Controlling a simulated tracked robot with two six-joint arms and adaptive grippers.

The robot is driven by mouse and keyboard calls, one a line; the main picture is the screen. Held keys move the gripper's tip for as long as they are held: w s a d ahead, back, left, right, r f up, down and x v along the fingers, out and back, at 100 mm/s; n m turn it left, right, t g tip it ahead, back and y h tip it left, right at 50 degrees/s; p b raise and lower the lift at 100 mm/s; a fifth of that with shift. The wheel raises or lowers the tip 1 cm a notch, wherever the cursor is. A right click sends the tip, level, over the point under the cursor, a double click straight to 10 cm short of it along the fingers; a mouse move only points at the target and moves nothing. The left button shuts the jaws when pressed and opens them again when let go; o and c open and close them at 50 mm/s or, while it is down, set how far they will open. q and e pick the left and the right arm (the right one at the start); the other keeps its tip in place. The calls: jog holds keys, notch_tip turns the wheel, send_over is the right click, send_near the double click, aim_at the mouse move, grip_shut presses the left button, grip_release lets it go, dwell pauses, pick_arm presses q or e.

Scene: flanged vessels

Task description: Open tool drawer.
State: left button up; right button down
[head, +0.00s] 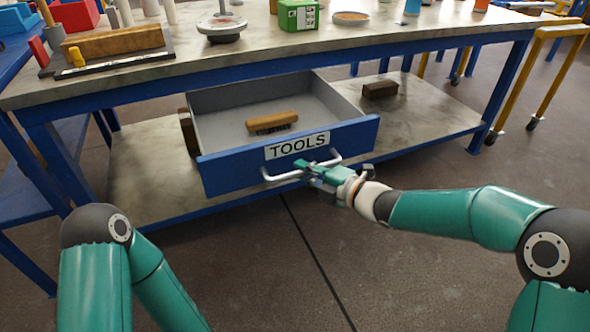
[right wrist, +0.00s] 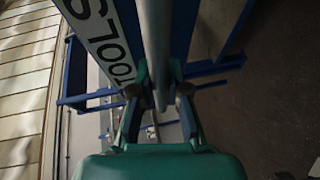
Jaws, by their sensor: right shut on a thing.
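The tool drawer (head: 232,170) is blue-fronted with a white TOOLS label and stands well pulled out below the workbench top. A wooden-backed brush (head: 272,122) lies inside it. My right gripper (head: 306,167) is at the drawer's front, shut on the metal bar handle (head: 280,177) near its middle. In the right wrist view the handle (right wrist: 155,45) runs between the fingers of the right gripper (right wrist: 160,88), beside the label. My left arm shows at the lower left of the head view, but its gripper is out of frame.
The workbench (head: 330,60) carries a green box (head: 298,15), a wooden block (head: 115,42) and a round metal stand (head: 221,27). A dark block (head: 380,89) lies on the lower shelf (head: 430,110). A yellow wheeled frame (head: 525,75) stands at right. Floor before the drawer is clear.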

jog(key=shift+w+d+f, duration=0.1)
jog(key=shift+w+d, duration=0.25)
jog(key=shift+w, duration=0.15)
jog(key=c, duration=1.2)
grip_release()
jog(key=shift+c, duration=0.2)
jog(key=shift+o, duration=0.5)
jog(key=shift+s+a, duration=0.1)
jog(key=shift+a, duration=0.2)
jog(key=v, duration=1.2)
